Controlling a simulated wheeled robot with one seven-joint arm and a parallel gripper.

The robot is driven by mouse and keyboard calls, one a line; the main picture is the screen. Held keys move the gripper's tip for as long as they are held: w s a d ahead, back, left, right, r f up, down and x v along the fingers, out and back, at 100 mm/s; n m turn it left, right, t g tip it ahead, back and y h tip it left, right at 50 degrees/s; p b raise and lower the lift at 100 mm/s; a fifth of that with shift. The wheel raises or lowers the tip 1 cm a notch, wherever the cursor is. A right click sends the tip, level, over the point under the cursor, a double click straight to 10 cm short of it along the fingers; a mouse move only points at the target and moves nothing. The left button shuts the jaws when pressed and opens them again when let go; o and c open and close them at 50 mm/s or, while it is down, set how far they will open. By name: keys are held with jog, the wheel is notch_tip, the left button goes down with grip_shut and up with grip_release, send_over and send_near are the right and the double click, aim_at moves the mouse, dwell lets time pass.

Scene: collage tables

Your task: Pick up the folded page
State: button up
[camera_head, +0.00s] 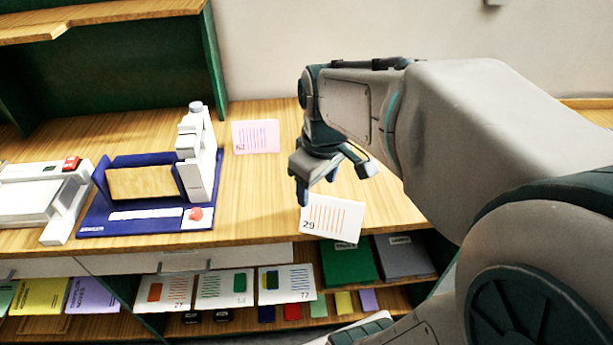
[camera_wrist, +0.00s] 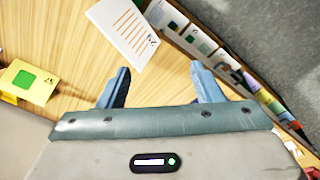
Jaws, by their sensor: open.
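A white folded page (camera_head: 332,220) with orange lines and the number 29 stands near the front edge of the wooden table. It also shows in the wrist view (camera_wrist: 122,32), ahead of the fingertips and a little left of centre. A second, pink folded page (camera_head: 255,137) with purple lines stands further back, left of the arm. My gripper (camera_head: 333,182) is open and empty, above and just behind the white page in the head view. In the wrist view its two fingers (camera_wrist: 160,72) are spread, with bare wood between them.
A blue-based device (camera_head: 140,212) with a white column stands on the table (camera_head: 262,205) at left, beside a grey-white machine (camera_head: 35,195). Shelves below hold cards and folders (camera_head: 347,262). A yellow card with a green square (camera_wrist: 28,82) shows left in the wrist view.

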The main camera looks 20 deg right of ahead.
aim_at(334, 200)
jog(key=w+d+f+n+g, duration=0.1)
jog(key=w+d+n+g, duration=0.1)
jog(key=w+d+n, duration=0.4)
jog(key=f, duration=0.6)
jog(key=d+f, duration=0.1)
jog(key=f, duration=0.1)
jog(key=shift+w+f+p, duration=0.2)
jog(key=shift+f+p, duration=0.1)
jog(key=shift+f, duration=0.1)
jog(key=shift+w+d+f+p, duration=0.1)
jog(key=shift+f+p, duration=0.1)
jog(key=shift+f, duration=0.65)
jog(key=shift+s+d+f+p, duration=0.1)
jog(key=shift+f+p, duration=0.1)
jog(key=shift+f, duration=0.65)
jog(key=shift+w+d+f+p, duration=0.1)
jog(key=shift+f+p, duration=0.1)
jog(key=shift+f, duration=0.65)
grip_shut()
